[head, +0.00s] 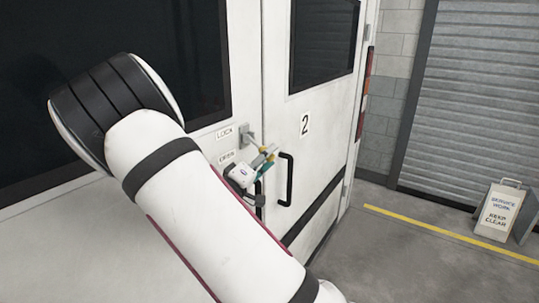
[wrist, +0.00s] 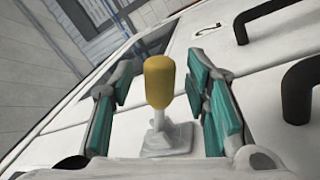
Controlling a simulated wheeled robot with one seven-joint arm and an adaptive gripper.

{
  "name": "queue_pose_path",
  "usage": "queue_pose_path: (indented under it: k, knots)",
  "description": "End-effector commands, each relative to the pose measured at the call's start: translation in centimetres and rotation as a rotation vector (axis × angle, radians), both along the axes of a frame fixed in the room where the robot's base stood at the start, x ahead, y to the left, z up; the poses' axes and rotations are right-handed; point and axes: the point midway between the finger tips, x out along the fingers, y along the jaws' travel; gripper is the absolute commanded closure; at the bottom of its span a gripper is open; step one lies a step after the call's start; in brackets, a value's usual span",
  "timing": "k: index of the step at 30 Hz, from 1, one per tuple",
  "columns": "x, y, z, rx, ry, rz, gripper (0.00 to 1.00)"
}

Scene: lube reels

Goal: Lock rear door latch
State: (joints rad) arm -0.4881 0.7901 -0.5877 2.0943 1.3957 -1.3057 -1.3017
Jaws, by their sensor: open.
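The latch lever (wrist: 160,82) has a yellow knob on a grey stem, rising from a pale metal base (wrist: 166,139) on the white rear door. In the head view, the latch (head: 246,135) is near the door seam, beside the LOCK label (head: 225,133), with the lever pointing right and slightly down. The OPEN label (head: 227,157) is below. My gripper (head: 268,157) is at the lever. In the wrist view, my gripper (wrist: 163,74) is open, with teal pads on both sides of the knob and visible gaps. Contact is not visible.
A black door handle (head: 288,180) stands out close to the right of my gripper; two black handles show in the wrist view (wrist: 298,92). A service sign (head: 500,210) stands on the floor at right, beyond a yellow line (head: 450,234).

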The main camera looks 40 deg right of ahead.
Motion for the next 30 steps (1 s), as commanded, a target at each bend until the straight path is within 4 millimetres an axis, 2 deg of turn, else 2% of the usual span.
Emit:
queue_pose_path:
  k: [4, 13, 14, 19, 30]
  knots:
    - [0.31, -0.95, 0.25, -0.001, -0.001, 0.001, 0.57]
    - [0.4, -1.14, 0.26, 0.0, -0.001, 0.001, 0.57]
    - [0.4, -1.14, 0.26, 0.0, -0.001, 0.001, 0.59]
    - [0.4, -1.13, 0.26, 0.001, -0.001, 0.002, 0.98]
    - [0.27, -1.14, 0.43, -0.006, 0.018, 0.002, 1.0]
